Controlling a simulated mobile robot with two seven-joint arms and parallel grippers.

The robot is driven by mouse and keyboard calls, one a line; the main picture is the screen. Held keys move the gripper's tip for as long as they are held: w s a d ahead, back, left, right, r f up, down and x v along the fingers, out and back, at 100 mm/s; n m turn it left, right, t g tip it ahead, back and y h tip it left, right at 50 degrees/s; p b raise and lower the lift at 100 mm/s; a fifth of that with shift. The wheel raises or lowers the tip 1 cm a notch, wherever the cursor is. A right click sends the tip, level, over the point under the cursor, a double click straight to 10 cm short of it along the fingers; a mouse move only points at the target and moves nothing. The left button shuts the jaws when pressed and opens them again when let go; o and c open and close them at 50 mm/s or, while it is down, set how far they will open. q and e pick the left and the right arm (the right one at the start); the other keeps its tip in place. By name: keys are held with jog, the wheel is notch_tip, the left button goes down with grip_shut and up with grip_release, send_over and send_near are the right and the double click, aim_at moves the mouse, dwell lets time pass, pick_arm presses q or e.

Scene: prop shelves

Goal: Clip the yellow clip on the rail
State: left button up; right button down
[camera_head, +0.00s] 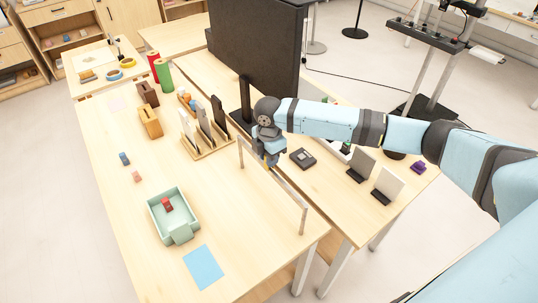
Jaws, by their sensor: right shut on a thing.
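The rail (287,190) is a thin wooden bar on two posts near the right edge of the left table. My right gripper (271,164) points down at the rail's far half, at about the bar's height in the picture. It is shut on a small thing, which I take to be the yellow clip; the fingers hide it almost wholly. I cannot tell whether the clip touches the rail. My left gripper is not in view.
A green tray (155,228) with a red piece (167,204) and a blue sheet (203,267) lie in front. A blue piece (124,158) and pink piece (136,176) lie left. A wooden rack (215,150) and black monitor (255,45) stand behind. The table's middle is clear.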

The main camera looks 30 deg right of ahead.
jog(key=shift+f+p, duration=0.65)
jog(key=shift+f, duration=0.3)
dwell(2.4)
jog(key=c, duration=0.9)
grip_release()
jog(key=shift+o, duration=0.2)
notch_tip(320, 180, up, 13)
jog(key=shift+f+b, duration=0.2)
jog(key=shift+b, duration=0.6)
jog(key=shift+r, duration=0.65)
